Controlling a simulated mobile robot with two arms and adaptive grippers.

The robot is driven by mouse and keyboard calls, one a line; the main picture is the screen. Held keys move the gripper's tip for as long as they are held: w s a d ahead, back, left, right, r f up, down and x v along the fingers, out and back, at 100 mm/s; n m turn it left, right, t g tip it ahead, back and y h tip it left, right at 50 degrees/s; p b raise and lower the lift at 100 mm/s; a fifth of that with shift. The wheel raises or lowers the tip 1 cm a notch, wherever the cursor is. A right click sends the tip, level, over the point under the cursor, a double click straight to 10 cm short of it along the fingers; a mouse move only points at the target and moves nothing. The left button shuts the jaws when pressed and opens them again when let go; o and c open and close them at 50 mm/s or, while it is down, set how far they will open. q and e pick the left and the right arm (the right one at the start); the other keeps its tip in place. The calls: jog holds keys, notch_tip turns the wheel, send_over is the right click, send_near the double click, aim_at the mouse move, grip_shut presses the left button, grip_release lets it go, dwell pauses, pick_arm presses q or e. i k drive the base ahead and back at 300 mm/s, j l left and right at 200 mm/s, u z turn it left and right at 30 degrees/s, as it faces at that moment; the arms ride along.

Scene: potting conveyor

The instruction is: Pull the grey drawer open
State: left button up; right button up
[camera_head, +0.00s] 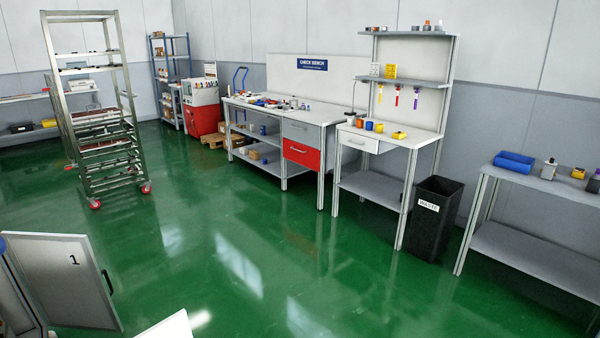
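The grey drawer (300,132) is in the long workbench (268,109) across the room, directly above a red drawer (302,154). It looks shut, with its front about level with the red one. A pale handle shows faintly on its front. Neither of my grippers is in view.
A smaller bench with a white drawer (358,142) stands right of the workbench, then a black waste bin (432,218) and a side table (535,259). A wheeled metal rack (107,150) stands left. A door panel marked 1 (70,285) is near front left. Green floor (270,250) between is clear.

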aim_at(304, 132)
jog(key=i, duration=1.8)
jog(key=i+j, duration=0.1)
jog(key=i, duration=1.75)
jog(key=i+z, duration=0.1)
jog(key=i, duration=1.7)
